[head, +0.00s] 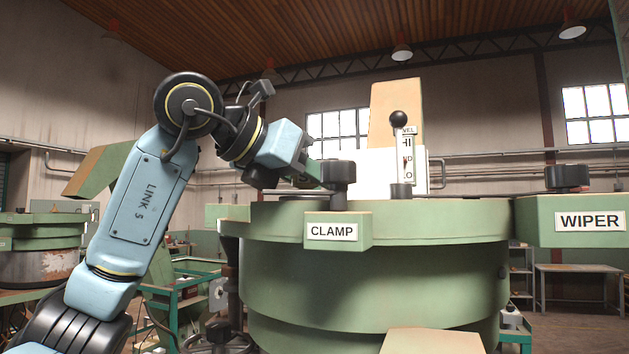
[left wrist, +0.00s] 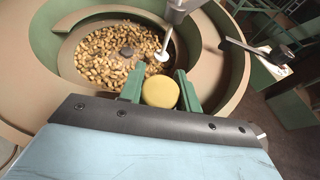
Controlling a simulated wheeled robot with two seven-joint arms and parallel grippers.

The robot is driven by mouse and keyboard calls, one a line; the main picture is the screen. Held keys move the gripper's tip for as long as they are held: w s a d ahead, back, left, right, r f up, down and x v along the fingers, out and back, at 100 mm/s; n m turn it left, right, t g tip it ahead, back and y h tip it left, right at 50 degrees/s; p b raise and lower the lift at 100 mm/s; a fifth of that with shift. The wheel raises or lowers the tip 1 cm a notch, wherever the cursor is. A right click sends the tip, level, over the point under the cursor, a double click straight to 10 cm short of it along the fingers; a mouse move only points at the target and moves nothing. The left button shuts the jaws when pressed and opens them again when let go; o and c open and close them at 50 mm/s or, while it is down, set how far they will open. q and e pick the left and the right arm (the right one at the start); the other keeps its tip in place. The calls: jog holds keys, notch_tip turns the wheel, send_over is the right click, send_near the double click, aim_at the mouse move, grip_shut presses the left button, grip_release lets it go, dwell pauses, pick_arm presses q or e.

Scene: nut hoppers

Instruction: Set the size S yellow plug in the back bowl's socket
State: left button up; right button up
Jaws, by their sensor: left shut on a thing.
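My left gripper (left wrist: 160,88) is shut on the yellow plug (left wrist: 160,94), a round disc between its two green fingers in the left wrist view. In the head view the gripper (head: 308,175) is over the rim of a big green bowl (head: 380,270), partly behind the clamp's black knob. The plug cannot be made out there. The left wrist view looks down into a bowl (left wrist: 238,62) with a brown inner track and many nuts (left wrist: 98,60) in its middle. I cannot make out a socket, nor the plug's size mark. My right gripper is not in view.
A CLAMP block (head: 337,231) and a WIPER block (head: 575,221) with black knobs stand at the bowl's rim. A lever plate (head: 407,160) rises behind. A grey rod with a white disc (left wrist: 161,57) hangs over the nuts, close ahead of the plug.

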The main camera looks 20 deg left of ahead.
pick_arm(q)
jog(key=shift+f+b, duration=0.45)
jog(key=shift+f, duration=0.1)
dwell(0.6)
jog(key=o, duration=0.8)
jog(key=shift+s, duration=0.1)
jog(key=v, duration=1.1)
jog(key=shift+p, duration=0.45)
